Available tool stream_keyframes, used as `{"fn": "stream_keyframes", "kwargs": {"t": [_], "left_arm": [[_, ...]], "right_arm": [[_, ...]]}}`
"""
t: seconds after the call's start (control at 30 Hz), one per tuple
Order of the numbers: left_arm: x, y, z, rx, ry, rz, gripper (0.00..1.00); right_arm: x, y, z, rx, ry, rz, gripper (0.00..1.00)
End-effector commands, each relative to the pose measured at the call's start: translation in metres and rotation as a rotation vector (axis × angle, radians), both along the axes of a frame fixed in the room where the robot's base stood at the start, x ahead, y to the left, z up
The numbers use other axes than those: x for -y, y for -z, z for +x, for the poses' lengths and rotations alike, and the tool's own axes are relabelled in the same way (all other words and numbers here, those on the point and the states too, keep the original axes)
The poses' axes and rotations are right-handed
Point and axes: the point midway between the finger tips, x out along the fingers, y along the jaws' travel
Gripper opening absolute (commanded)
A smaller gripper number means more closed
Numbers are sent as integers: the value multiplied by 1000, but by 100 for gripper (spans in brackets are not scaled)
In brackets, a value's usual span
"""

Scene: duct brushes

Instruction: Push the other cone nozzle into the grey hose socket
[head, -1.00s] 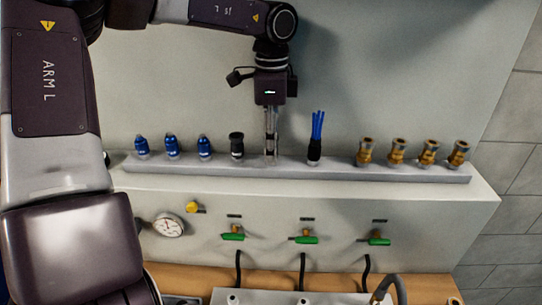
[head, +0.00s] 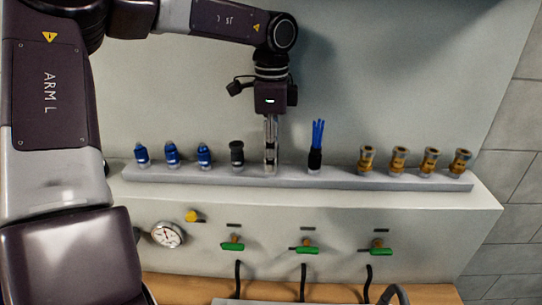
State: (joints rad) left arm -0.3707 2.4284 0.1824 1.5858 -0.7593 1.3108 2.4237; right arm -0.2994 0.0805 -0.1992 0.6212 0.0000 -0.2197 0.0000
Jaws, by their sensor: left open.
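My left gripper (head: 270,166) points straight down at the grey rack (head: 330,181), between a black fitting (head: 237,153) and a brush with blue bristles (head: 317,148). Its jaws are open, with only a narrow gap between the fingers. I cannot tell whether a small part stands between the fingertips. Three blue fittings (head: 172,154) stand at the left of the rack. I cannot tell which part is the cone nozzle. My right gripper is out of view.
Several brass fittings (head: 399,159) stand at the rack's right end. Below, the front panel has a gauge (head: 167,234), a yellow knob (head: 193,215) and green-handled valves (head: 307,248) with black hoses. The rack between the brush and brass fittings is clear.

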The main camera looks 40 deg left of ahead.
Motion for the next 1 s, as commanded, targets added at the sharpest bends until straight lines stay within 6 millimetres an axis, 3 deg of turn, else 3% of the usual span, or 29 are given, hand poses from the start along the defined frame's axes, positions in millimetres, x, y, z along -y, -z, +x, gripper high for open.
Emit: {"fn": "stream_keyframes", "kwargs": {"t": [0.9, 1.0], "left_arm": [[0, 0, 0, 0, 0, 0, 43], [0, 0, 0, 0, 0, 0, 32]], "right_arm": [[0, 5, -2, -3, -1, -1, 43], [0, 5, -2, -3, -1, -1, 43]]}}
